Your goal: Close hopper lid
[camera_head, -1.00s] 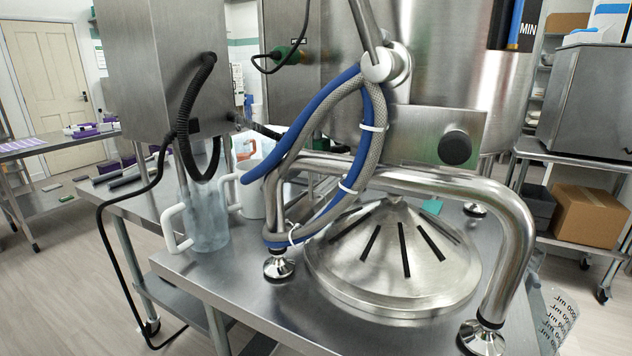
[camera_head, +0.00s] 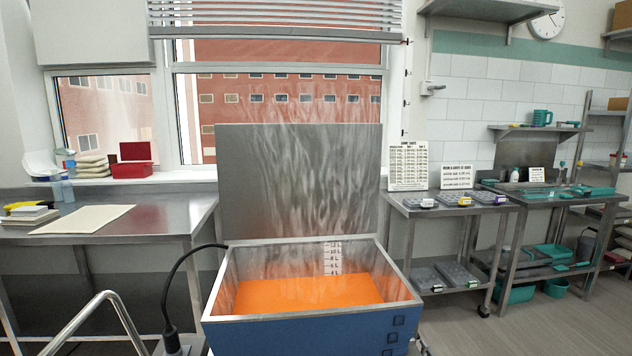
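The hopper (camera_head: 300,332) is a blue box with a metal rim at the bottom middle of the head view. It holds an orange mass (camera_head: 305,294), and faint steam rises from it. A scale with marks shows on its inner back wall. The hopper lid (camera_head: 300,185) is a flat grey metal panel standing upright along the back rim, so the hopper is open. Neither of my grippers is in view.
A steel table (camera_head: 140,228) with a pale sheet stands left. Carts with trays (camera_head: 455,208) stand right. A black cable (camera_head: 175,270) runs to the hopper's left side. A metal rail (camera_head: 95,315) is at lower left. Floor is clear at lower right.

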